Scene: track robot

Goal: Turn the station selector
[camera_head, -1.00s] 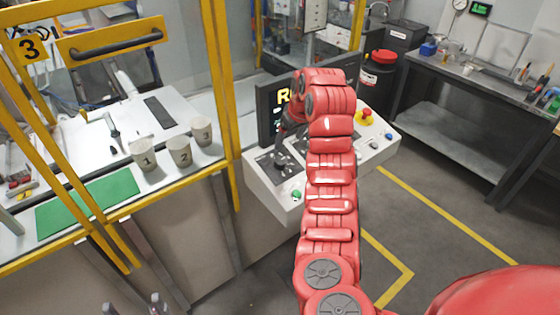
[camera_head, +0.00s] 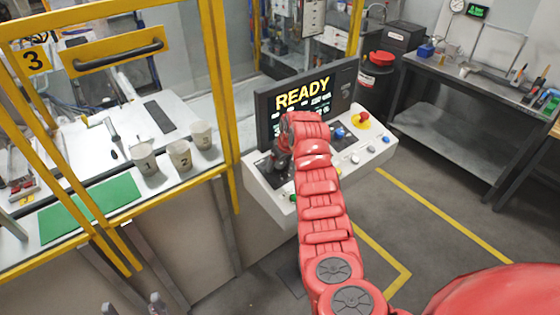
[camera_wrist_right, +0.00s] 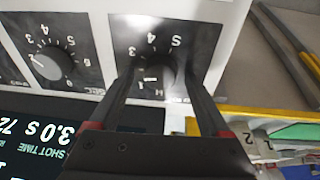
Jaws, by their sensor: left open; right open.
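The station selector (camera_wrist_right: 158,66) is a dark round knob on a black plate marked with digits and letters, in the right wrist view. My right gripper (camera_wrist_right: 155,82) is open, with one finger on each side of the knob; I cannot tell whether they touch it. The knob's setting is not clear. In the head view my right gripper (camera_head: 274,172) is low over the left part of the white control console (camera_head: 272,204), and it hides the knob there. My left gripper (camera_head: 132,307) shows only its fingertips, apart, at the bottom left edge, away from the console.
A second dial (camera_wrist_right: 50,63) sits beside the selector. A screen (camera_head: 304,96) reading READY stands behind my right gripper. A red emergency button (camera_head: 363,118) and several small buttons are on the console's right. A yellow-framed cell with numbered cups (camera_head: 180,155) is at left.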

